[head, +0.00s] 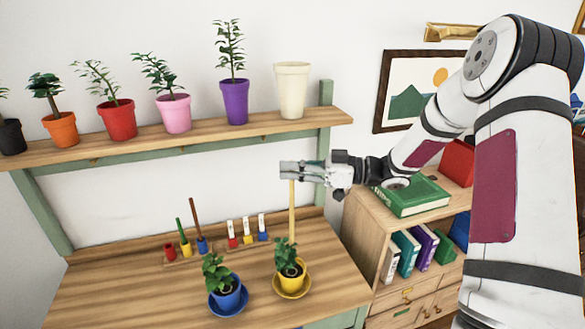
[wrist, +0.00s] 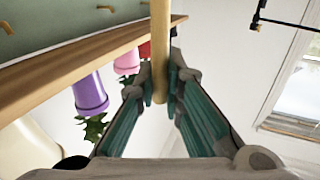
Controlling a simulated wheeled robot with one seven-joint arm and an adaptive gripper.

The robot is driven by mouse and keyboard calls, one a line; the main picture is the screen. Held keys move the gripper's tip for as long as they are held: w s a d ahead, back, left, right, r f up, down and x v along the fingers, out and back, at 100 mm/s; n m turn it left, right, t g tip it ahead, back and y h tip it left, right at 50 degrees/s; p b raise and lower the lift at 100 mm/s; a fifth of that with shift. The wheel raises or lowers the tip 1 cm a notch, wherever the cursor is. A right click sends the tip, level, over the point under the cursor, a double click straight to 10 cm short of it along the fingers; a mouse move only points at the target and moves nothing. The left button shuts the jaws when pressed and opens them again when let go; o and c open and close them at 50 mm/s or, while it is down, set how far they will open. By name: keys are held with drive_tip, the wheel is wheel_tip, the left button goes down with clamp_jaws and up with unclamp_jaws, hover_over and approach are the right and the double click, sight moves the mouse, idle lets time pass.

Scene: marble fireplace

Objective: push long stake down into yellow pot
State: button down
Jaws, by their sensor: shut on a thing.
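The long stake (head: 292,212) is a plain tan wooden rod, standing roughly upright over the yellow pot (head: 291,272). The pot holds a small leafy plant (head: 286,253) and sits on a yellow saucer (head: 292,291) on the wooden bench. The stake's lower end meets the leaves, which hide whether it is in the soil. My gripper (head: 290,171) is level, well above the pot, and shut on the stake near its top. In the wrist view the stake (wrist: 160,55) runs between my two fingers (wrist: 160,92).
A blue pot (head: 226,298) with a plant stands left of the yellow pot. Behind are coloured stake holders (head: 184,250) and small labelled blocks (head: 248,234). A shelf (head: 200,132) of potted plants runs above. A bookcase with a green book (head: 410,195) stands right.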

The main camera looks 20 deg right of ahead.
wheel_tip(320, 180, down, 9)
drive_tip(key=b, duration=0.1)
drive_tip(key=shift+r, duration=0.2)
idle(0.7)
drive_tip(key=shift+f, duration=0.15)
idle(0.6)
drive_tip(key=shift+f, duration=0.35)
drive_tip(key=shift+f+b, duration=0.4)
drive_tip(key=shift+f, duration=1.2)
idle(0.8)
drive_tip(key=shift+f, duration=0.95)
idle(0.5)
drive_tip(key=c, duration=1.6)
unclamp_jaws()
